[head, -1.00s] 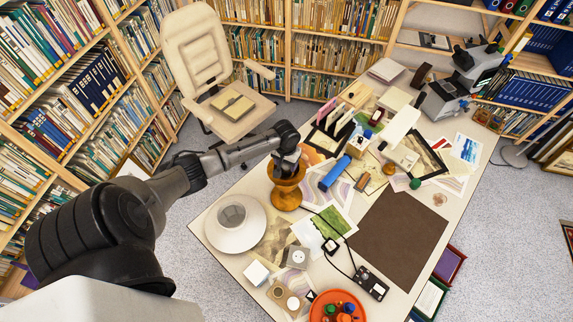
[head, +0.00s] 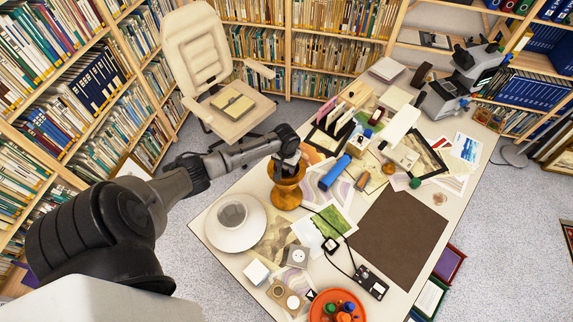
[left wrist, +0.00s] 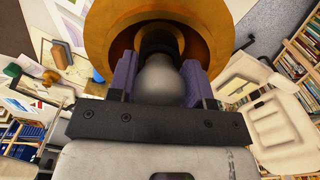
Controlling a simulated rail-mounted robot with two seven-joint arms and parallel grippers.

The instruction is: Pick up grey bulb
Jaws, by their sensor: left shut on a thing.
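The grey bulb (left wrist: 162,82) shows in the left wrist view between the two fingers of my left gripper (left wrist: 160,84). Its round end faces the camera and a dark part behind it reaches into an orange-brown lamp-like holder (left wrist: 105,35). My left gripper is shut on the bulb. In the head view the gripper (head: 288,165) is at the mouth of the orange-brown holder, which stands on the table, and the bulb is hidden there by the gripper. My right gripper is in neither view.
The white table (head: 215,265) is crowded. A white round dish (head: 240,238) stands left of the holder and a blue cylinder (head: 335,172) lies just right of it. A brown mat (head: 397,235) lies bare at the right. A red plate (head: 322,297) with small coloured pieces is at the front.

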